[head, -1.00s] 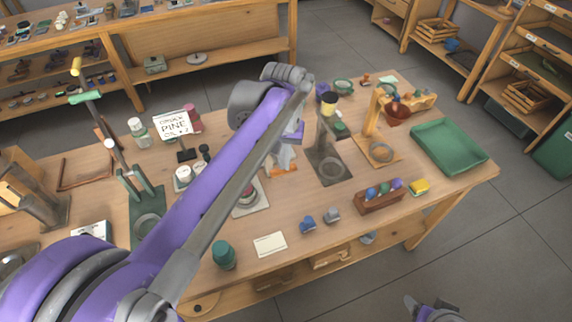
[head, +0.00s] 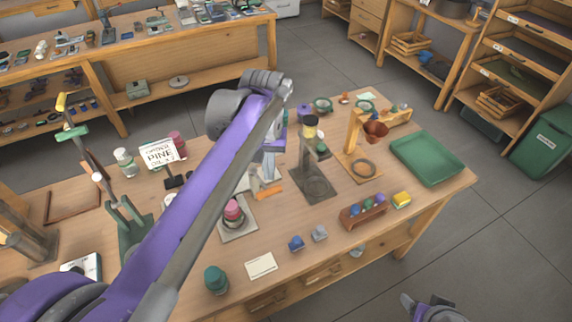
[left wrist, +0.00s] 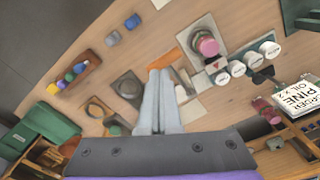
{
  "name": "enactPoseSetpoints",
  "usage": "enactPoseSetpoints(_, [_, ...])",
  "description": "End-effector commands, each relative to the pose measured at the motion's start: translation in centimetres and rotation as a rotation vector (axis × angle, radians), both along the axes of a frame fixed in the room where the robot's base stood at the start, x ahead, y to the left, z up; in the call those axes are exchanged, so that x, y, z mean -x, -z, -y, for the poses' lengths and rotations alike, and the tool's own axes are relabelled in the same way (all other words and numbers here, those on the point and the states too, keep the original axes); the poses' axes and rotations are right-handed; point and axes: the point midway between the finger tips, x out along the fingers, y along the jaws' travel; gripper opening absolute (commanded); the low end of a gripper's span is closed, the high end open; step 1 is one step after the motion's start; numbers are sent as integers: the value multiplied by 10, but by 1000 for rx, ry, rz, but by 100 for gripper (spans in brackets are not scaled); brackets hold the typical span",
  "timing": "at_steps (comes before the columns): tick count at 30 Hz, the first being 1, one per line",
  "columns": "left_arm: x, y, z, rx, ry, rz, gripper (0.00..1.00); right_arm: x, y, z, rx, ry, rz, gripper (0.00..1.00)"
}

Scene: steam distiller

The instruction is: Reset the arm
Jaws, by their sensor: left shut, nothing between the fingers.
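My left arm reaches from the lower left across the workbench (head: 330,205). Its gripper (head: 266,172) points down over the middle of the bench, and part of the wrist is hidden behind the purple arm link. In the left wrist view the two grey fingers (left wrist: 160,73) are together with nothing between them, above the bench between a dark stand base (left wrist: 128,87) and a pink-topped jar (left wrist: 206,46). At the lower right of the head view is a grey and purple part of mine, probably the right gripper (head: 428,305); its jaws cannot be made out.
The bench holds a green tray (head: 430,160), a wooden rack with coloured balls (head: 363,216), a teal jar (head: 215,279), a blank card (head: 261,265) and a pine oil sign (head: 160,155). Tall stands (head: 314,165) rise close to the gripper. Open grey floor (head: 480,260) lies at the right.

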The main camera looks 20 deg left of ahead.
Motion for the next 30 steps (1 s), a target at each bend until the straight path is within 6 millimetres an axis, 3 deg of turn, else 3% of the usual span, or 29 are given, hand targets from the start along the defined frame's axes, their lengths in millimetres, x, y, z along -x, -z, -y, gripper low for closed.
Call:
enactPoseSetpoints(6, [2,1,1,-1,5,6,0,0,0,0,0,0,0,71])
enactPoseSetpoints(10, [17,10,10,-9,41,61,0,0,0,0,0,0,0,71])
enactPoseSetpoints(21, [100,85,49,-66,263,396,0,0,0,0,0,0,0,71])
enactPoseSetpoints(25, [116,105,55,-80,311,472,0,0,0,0,0,0,0,71])
enactPoseSetpoints(30, [124,114,58,-87,334,510,0,0,0,0,0,0,0,71])
